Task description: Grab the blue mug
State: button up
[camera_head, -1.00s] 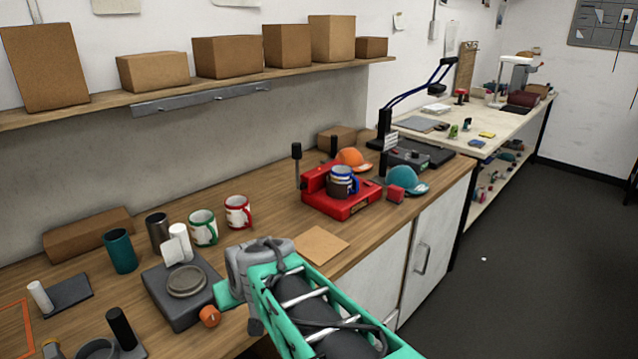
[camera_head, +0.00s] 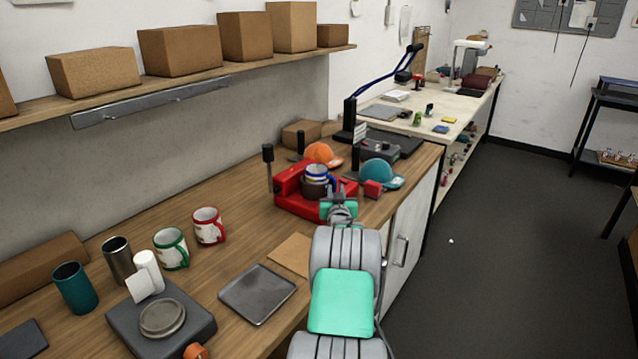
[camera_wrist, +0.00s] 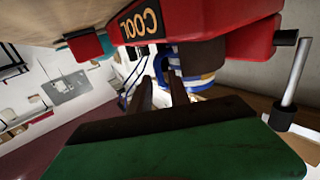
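The blue mug (camera_head: 316,171), white with a blue rim and blue handle, sits in the red mug press (camera_head: 291,202), a dark band wrapped around its body. In the wrist view, tilted and roughly upside down, the mug (camera_wrist: 196,79) shows below the red press body (camera_wrist: 185,22), its blue handle toward my fingers. My gripper (camera_wrist: 161,86) has two dark fingers apart, with a gap between them and the handle just beyond their tips. Contact cannot be told. In the head view my gripper (camera_head: 341,207) is in front of the press, its fingers mostly hidden.
An orange cap (camera_head: 321,153) and a teal cap (camera_head: 380,173) lie behind and right of the press. A red-handled mug (camera_head: 208,226) and a green-handled mug (camera_head: 171,249) stand left. A grey tray (camera_head: 257,294) lies near the bench's front edge.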

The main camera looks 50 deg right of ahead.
jog(key=shift+w+d, duration=0.35)
jog(key=shift+d, duration=0.1)
grip_shut()
jog(key=shift+r, duration=0.15)
dwell(1.0)
